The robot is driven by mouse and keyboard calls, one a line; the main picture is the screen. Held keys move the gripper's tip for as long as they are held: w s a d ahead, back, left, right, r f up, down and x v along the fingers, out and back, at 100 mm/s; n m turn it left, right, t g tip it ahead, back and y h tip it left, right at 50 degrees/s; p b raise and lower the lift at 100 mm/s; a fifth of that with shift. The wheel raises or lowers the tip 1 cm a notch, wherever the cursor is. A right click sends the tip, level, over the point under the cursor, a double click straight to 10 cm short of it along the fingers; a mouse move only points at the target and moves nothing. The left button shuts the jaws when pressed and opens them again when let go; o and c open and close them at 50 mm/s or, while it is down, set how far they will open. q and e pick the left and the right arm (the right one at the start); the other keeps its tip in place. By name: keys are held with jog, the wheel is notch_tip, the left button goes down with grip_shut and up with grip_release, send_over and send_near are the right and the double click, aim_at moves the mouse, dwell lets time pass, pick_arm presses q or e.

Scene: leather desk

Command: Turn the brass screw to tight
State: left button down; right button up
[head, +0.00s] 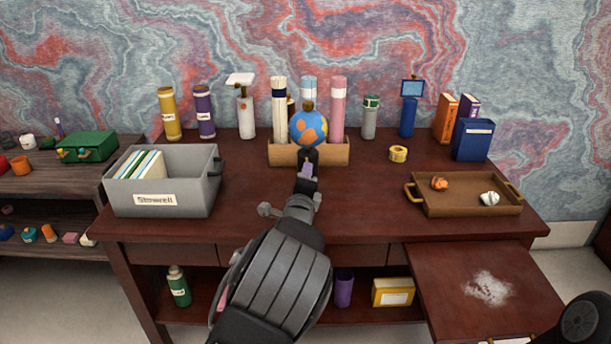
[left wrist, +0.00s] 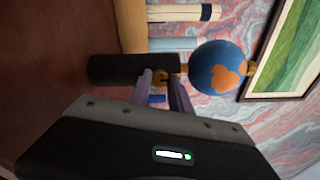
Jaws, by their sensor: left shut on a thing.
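A blue and orange globe (head: 309,130) stands on a dark stand near the desk's back, in front of the wooden box of rolls. The left wrist view shows the globe (left wrist: 218,70) on its side, with the black stand (left wrist: 120,69) below it. The small brass screw (left wrist: 161,77) is on the stand just under the globe. My left gripper (head: 306,170) reaches in from the front. Its fingers (left wrist: 164,88) are shut on the brass screw and hide part of it. How tight the screw is, I cannot tell. My right gripper is not in view.
A wooden box (head: 340,155) with several rolls stands right behind the globe. A grey bin (head: 195,195) is to the left. A brown tray (head: 465,207) with two small things and a yellow tape roll (head: 398,154) are to the right.

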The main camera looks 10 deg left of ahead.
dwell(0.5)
pick_arm(q)
jog(key=c, duration=1.2)
grip_release()
jog(key=s, duration=0.5)
jog(key=s+d, duration=0.1)
jog(key=s, duration=0.1)
jog(key=shift+s, duration=0.35)
